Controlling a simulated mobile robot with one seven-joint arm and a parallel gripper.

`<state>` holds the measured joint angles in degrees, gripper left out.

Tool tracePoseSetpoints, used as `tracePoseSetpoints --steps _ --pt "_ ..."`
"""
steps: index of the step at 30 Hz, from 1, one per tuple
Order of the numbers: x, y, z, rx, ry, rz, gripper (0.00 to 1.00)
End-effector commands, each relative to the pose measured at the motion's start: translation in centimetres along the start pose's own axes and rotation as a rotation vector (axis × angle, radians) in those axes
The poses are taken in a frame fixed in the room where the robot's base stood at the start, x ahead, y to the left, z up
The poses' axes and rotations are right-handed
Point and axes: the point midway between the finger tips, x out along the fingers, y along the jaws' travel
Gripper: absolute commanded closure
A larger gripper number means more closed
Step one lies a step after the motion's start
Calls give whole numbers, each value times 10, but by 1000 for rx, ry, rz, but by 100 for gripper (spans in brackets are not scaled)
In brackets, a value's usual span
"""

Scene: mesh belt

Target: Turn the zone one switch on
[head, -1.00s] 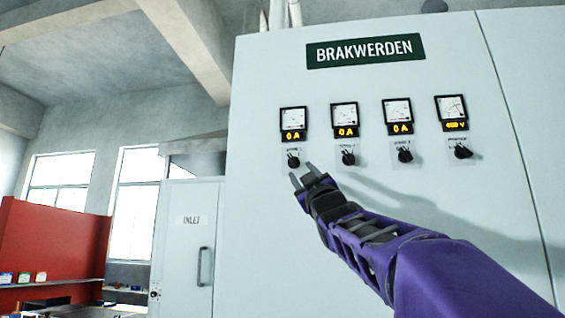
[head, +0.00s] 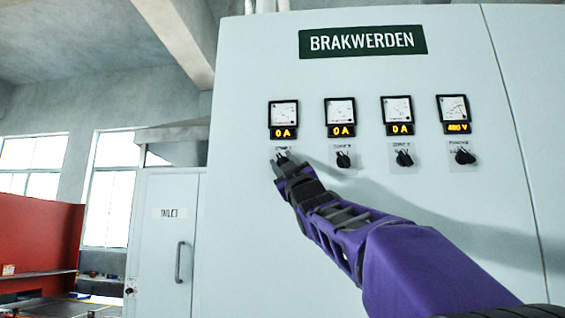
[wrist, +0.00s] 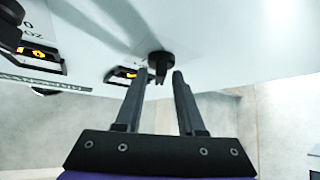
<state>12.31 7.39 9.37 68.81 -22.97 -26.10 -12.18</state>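The zone one switch is the leftmost black rotary knob on the panel, below a meter reading 0 A (head: 284,118). In the head view my gripper (head: 279,163) reaches it and mostly covers it. In the wrist view the black knob (wrist: 161,62) stands out from the panel, just beyond and between the fingertips. My gripper (wrist: 161,76) is open there, with one finger on each side of the knob's handle. I cannot tell whether the fingers touch it. The switch's label is too small to read.
To the right are three more knobs: the second (head: 343,160), the third (head: 404,158) and the fourth (head: 465,156), each under its own meter. The pale BRAKWERDEN cabinet (head: 250,230) fills the right side. A door (head: 160,245) and a red partition (head: 40,240) stand left.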

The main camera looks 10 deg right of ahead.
Motion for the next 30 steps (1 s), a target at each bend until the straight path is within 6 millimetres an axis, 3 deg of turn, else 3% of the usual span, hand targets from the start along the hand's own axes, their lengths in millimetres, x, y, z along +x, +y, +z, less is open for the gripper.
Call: tracePoseSetpoints --steps 1,3,4,17,30 --pt "0 0 0 0 0 0 86" --pt "0 0 0 0 0 0 98" --pt "0 0 0 0 0 0 100" --pt "-2 -2 1 35 2 33 100" --pt "0 -5 0 228 -1 223 100"
